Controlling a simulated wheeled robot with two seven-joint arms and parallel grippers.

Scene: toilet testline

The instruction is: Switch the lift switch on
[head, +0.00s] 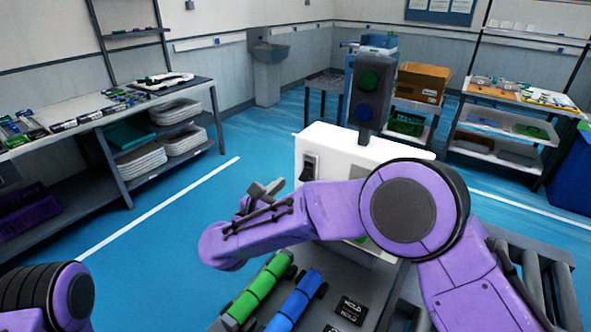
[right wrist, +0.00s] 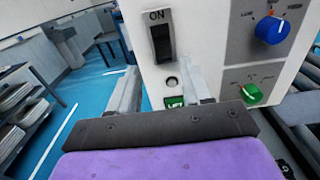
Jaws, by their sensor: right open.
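The lift switch (head: 308,168) is a black rocker in a grey frame on the white control box (head: 325,143). In the right wrist view the switch (right wrist: 161,42) sits under the word ON, with a small round hole and a green label (right wrist: 174,102) below it. I cannot tell which way the rocker is set. My right gripper (head: 262,193) is open and empty, left of and below the switch in the head view. In the right wrist view its fingers (right wrist: 156,88) point toward the box face, below the rocker, with no clear contact. My left gripper is out of view.
A blue knob (right wrist: 272,29) and a green knob (right wrist: 251,93) are right of the switch. Green and blue cylinders (head: 262,287) lie below my right arm. Open floor (head: 190,215) is at left.

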